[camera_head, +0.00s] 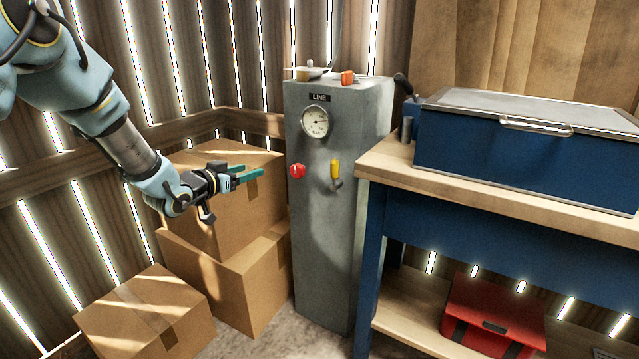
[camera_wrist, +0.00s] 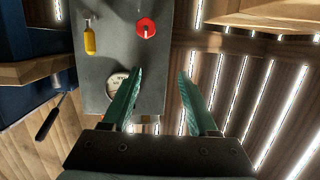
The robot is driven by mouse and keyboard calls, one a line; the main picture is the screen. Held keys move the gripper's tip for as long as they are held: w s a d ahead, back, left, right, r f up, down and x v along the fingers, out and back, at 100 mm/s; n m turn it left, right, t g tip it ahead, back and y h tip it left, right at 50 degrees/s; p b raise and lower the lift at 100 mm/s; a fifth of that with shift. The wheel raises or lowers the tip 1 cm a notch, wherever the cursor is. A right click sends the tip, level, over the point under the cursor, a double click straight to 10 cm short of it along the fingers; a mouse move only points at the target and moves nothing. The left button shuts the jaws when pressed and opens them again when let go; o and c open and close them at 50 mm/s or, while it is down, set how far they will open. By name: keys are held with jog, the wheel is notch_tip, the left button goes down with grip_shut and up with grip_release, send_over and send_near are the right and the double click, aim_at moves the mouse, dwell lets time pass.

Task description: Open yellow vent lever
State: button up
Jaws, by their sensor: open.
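The yellow vent lever (camera_head: 335,169) is on the front of a tall grey cabinet (camera_head: 340,240), right of a red knob (camera_head: 297,171) and below a round gauge (camera_head: 315,122). Its yellow handle points up from a metal fitting. In the wrist view the yellow lever (camera_wrist: 90,40) shows at upper left, near the red knob (camera_wrist: 146,28). My gripper (camera_head: 250,173) is left of the cabinet, in front of the cardboard boxes, apart from the lever. Its green fingers are open and empty in the wrist view (camera_wrist: 158,88), where one finger partly covers the gauge (camera_wrist: 118,82).
Stacked cardboard boxes (camera_head: 235,275) stand left of the cabinet, with another box (camera_head: 150,318) in front. A workbench (camera_head: 480,196) with a blue toolbox (camera_head: 510,150) stands close on the right. An orange-red part (camera_head: 347,77) sits on the cabinet top. The space before the cabinet front looks clear.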

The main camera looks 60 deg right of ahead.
aim_at(332, 167)
jog(key=s+d+f+m+g+h+b, duration=0.1)
jog(key=s+d+m+g, duration=0.15)
jog(key=s, duration=0.35)
jog(key=s+d+f+m+g+h, duration=0.1)
jog(key=s+d+g, duration=0.25)
jog(key=s, duration=0.35)
jog(key=shift+t, duration=0.4)
jog(key=x, duration=1)
jog(key=shift+d+f+p, duration=0.2)
jog(key=shift+d+p, duration=0.05)
jog(key=shift+p, duration=0.15)
grip_shut()
